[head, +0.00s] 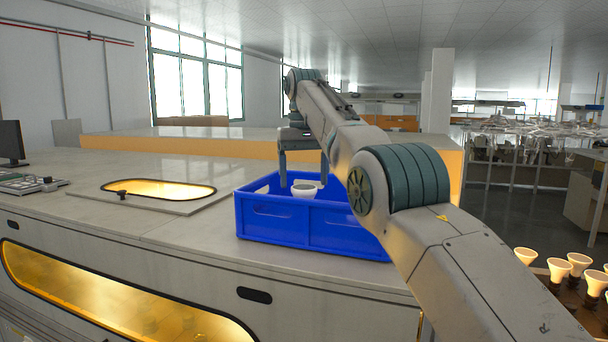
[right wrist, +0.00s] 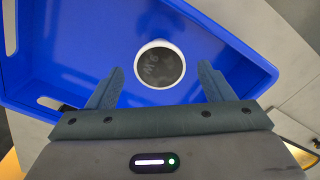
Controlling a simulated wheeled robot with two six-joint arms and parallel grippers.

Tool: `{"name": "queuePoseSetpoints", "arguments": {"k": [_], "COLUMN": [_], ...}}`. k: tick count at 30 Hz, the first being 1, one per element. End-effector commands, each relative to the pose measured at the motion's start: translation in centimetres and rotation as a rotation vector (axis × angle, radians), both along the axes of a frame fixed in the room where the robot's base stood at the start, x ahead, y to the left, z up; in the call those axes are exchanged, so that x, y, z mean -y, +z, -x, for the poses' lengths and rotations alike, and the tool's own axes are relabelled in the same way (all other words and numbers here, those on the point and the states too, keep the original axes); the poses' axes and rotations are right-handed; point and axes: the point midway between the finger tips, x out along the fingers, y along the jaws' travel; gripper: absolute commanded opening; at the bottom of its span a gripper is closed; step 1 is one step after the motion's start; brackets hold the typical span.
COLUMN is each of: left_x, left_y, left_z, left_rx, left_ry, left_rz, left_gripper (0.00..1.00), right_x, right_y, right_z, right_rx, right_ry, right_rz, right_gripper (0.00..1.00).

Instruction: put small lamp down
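A small lamp with a white rim and a dark grey round face (right wrist: 160,66) lies inside the blue crate (right wrist: 90,30), its face toward the wrist camera. In the head view the lamp (head: 304,192) shows as a white shape, partly hidden by the crate's front wall. The blue crate (head: 285,223) stands on the counter. My right gripper (head: 304,172) points down into the crate. In the right wrist view its fingers (right wrist: 159,88) are spread wide, with a gap on each side of the lamp; they do not touch it. My left gripper is not in view.
Several lit cone-shaped lamps (head: 558,268) stand at the lower right. A monitor (head: 12,142) is at the far left.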

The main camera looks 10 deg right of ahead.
Motion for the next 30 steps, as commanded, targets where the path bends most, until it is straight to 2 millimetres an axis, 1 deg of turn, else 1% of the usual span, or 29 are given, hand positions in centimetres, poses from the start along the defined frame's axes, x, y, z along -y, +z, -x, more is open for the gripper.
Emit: {"name": "queuePoseSetpoints", "arguments": {"k": [5,8,11,15,24,30], "left_x": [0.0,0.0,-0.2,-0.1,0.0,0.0], "left_y": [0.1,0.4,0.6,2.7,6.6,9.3], "left_z": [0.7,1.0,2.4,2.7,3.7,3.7], "left_rx": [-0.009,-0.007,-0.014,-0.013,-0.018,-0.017], "left_ry": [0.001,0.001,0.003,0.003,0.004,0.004], "left_rz": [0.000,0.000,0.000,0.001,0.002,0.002], "left_gripper": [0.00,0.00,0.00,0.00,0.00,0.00], "right_x": [0.0,0.0,0.0,0.0,0.0,0.0], "right_y": [0.2,0.8,1.8,4.0,8.3,11.0], "right_z": [0.0,0.0,0.0,0.0,0.0,0.0], "right_rx": [0.000,0.000,0.000,0.000,0.000,0.000], "right_ry": [0.000,0.000,0.000,0.000,0.000,0.000], "right_rz": [0.000,0.000,0.000,0.000,0.000,0.000], "right_gripper": [0.75,0.75,0.75,0.75,0.75,0.75]}}
